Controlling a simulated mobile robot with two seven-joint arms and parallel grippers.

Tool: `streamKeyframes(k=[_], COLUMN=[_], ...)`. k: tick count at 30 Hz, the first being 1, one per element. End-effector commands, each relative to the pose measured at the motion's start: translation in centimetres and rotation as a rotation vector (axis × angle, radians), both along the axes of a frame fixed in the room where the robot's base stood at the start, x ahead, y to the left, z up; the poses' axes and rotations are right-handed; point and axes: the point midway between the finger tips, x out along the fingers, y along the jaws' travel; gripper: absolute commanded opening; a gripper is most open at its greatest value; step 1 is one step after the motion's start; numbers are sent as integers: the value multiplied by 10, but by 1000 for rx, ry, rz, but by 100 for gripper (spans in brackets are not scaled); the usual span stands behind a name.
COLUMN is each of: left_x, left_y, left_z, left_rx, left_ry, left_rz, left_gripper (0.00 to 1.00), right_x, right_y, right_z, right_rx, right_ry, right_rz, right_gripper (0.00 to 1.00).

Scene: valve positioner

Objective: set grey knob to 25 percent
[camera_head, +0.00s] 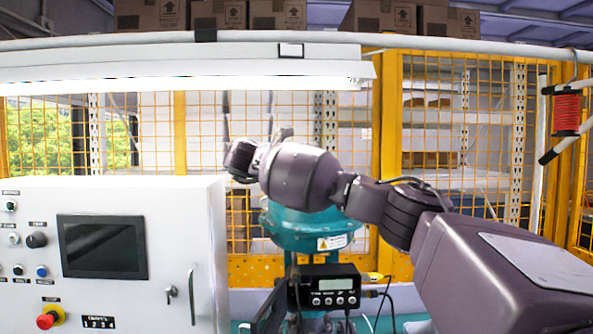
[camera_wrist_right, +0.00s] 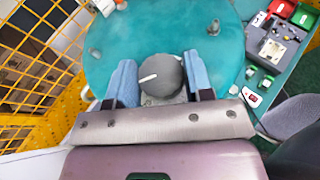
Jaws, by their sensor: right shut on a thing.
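The grey knob (camera_wrist_right: 162,76) is round, with a white pointer line that points to the left in the right wrist view. It stands on a small grey plate on the teal round top (camera_wrist_right: 108,47). My right gripper (camera_wrist_right: 160,83) has its two blue finger pads on either side of the knob and is shut on it. In the head view my right arm (camera_head: 300,178) reaches in from the right, over the teal valve body (camera_head: 305,232). I cannot make out the knob there. My left gripper is not in view.
A black positioner box (camera_head: 330,290) with a display, buttons and cables is below the teal body. A white control cabinet (camera_head: 165,255) with a dark screen (camera_head: 102,246) stands at the left. A yellow mesh fence (camera_head: 388,130) runs behind.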

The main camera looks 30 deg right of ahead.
Motion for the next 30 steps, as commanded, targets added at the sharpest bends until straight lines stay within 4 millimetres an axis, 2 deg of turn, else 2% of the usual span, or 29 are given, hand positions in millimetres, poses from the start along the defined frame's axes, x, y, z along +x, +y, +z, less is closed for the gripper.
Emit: streamKeyframes(k=[1,3,12,18,30], left_x=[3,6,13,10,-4], left_y=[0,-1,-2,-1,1], left_z=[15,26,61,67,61], left_rx=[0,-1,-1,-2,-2], left_ry=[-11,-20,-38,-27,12], left_rz=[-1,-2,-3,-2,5], left_gripper=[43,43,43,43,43], right_x=[-1,0,2,3,4], right_y=[1,1,1,1,1], right_z=[7,7,4,2,-1], right_rx=[-1,-1,-2,-1,0], right_ry=[0,1,1,1,1], right_rz=[-25,-60,-209,-308,-474], right_gripper=[24,24,24,24,24])
